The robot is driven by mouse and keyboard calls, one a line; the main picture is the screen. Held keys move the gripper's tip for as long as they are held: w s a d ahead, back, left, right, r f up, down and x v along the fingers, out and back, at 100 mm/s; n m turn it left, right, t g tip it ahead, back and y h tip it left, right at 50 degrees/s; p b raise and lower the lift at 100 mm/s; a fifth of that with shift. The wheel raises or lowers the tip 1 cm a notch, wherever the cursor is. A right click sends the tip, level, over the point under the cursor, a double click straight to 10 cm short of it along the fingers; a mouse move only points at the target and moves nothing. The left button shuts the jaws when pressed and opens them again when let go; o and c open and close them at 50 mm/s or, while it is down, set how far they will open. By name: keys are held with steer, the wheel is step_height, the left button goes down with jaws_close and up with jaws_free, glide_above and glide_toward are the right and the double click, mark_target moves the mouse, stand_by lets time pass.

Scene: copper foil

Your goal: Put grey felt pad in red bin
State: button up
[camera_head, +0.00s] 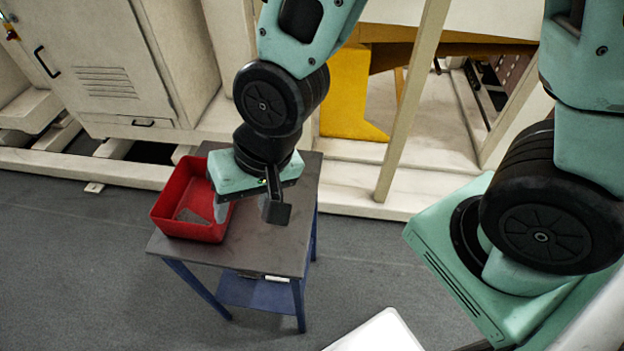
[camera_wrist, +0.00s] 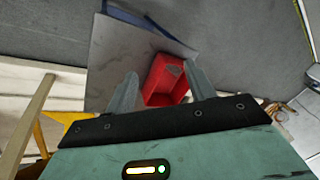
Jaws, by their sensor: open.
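The red bin (camera_head: 168,222) stands on the left part of a small grey-topped table; it also shows in the wrist view (camera_wrist: 152,88). A flat grey piece, which looks like the grey felt pad (camera_head: 189,215), lies inside the bin, and it shows near the bin's end in the wrist view (camera_wrist: 174,70). My gripper (camera_head: 248,210) is open and empty, pointing down at the bin's right side. One finger overlaps the bin's right wall in the head view; I cannot tell whether it touches. In the wrist view my fingers (camera_wrist: 162,85) flank the bin.
The table (camera_head: 262,248) has a bare grey top around the bin and blue legs. Behind it stand a cream cabinet (camera_head: 105,75), a slanted cream post (camera_head: 410,100) and a yellow part (camera_head: 347,95). Grey floor (camera_head: 90,280) is clear in front and to the left.

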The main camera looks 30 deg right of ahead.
steer(key=s+d+r+n+g+h, duration=0.1)
steer(key=s+d+r+n+h, duration=0.2)
steer(key=s+d+r+n, duration=0.4)
steer(key=shift+d+r+n+g, duration=0.2)
steer(key=shift+n+g, duration=0.2)
steer(key=shift+f+b, duration=0.3)
steer(key=shift+f, duration=0.05)
stand_by(0.4)
